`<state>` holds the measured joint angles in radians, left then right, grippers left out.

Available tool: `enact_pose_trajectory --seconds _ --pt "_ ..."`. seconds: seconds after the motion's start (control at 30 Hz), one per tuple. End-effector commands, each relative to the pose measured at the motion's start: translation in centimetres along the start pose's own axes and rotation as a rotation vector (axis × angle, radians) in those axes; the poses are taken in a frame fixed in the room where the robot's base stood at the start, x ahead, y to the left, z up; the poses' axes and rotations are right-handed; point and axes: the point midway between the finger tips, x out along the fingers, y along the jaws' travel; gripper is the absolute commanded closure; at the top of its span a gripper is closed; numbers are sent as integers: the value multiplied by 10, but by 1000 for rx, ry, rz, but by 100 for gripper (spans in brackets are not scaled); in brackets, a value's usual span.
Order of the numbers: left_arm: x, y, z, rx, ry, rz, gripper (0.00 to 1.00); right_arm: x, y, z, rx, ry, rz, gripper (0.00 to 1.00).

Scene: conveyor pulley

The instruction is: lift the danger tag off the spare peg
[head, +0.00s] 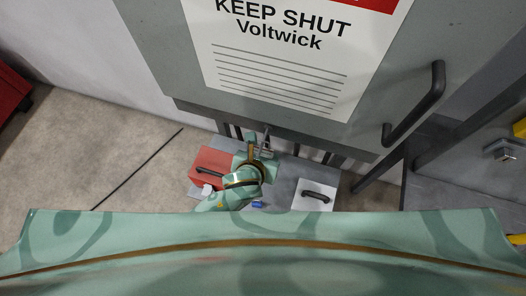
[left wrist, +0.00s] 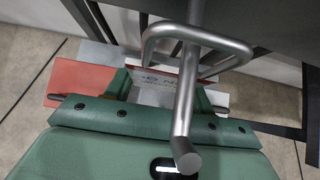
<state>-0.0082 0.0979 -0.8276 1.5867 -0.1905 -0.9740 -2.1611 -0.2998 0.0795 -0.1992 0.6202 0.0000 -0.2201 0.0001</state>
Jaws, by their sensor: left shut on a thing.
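My left gripper (head: 258,148) is below the front of the grey cabinet in the head view. In the left wrist view my left gripper (left wrist: 162,88) is shut on a white tag (left wrist: 150,78) with red and dark print, partly hidden by the peg. A bent metal loop (left wrist: 225,43) sits around the peg above the tag. I cannot tell whether the loop touches the peg. My right gripper is not in view.
The cabinet door carries a white sign (head: 285,60) and a dark handle (head: 416,105). Below are a red box (head: 212,160) and a white box (head: 302,197) with a dark handle, on a grey surface. Dark frame bars (left wrist: 285,45) stand close on the right.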

Motion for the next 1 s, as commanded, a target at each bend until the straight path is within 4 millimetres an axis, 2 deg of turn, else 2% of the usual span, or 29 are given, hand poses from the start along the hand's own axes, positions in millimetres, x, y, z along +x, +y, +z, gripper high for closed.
enact_pose_trajectory --seconds 0.37,1.0 --pt "-9 0 -3 1 -1 0 66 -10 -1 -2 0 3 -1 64" --pt "-33 0 -23 1 1 1 66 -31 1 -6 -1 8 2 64"
